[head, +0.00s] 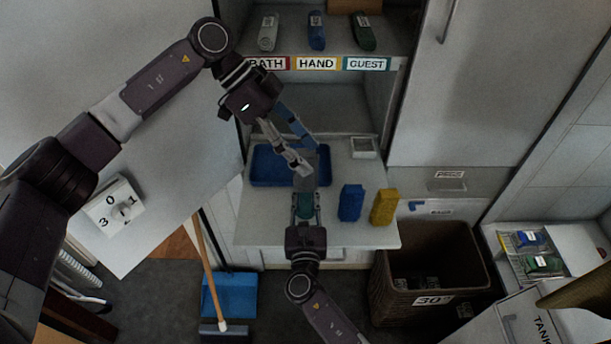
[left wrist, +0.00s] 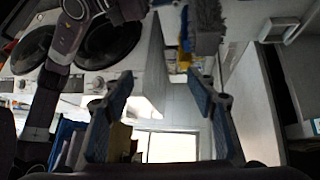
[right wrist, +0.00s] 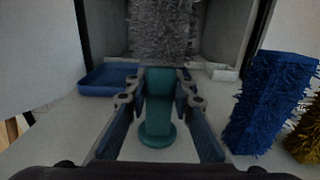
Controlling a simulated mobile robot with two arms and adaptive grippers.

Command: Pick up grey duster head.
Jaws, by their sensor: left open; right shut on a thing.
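The grey duster head (head: 323,164) is a fluffy grey block with a teal handle (right wrist: 158,110). My right gripper (head: 305,199) is shut on the teal handle; the right wrist view shows its fingers (right wrist: 158,88) on either side, with the grey block upright beyond. The handle's round base shows below the fingers. My left gripper (head: 305,157) is open and empty, reaching down from the upper left beside the grey block and partly hiding it in the head view. In the left wrist view the duster (left wrist: 208,25) is at the top, beyond the open fingers (left wrist: 158,85).
A blue duster head (head: 351,203) and a yellow one (head: 384,206) stand right of my right gripper on the pull-out shelf (head: 260,225). A blue tray (head: 262,168) and small white tray (head: 364,148) lie behind. A wicker basket (head: 385,290) stands below right.

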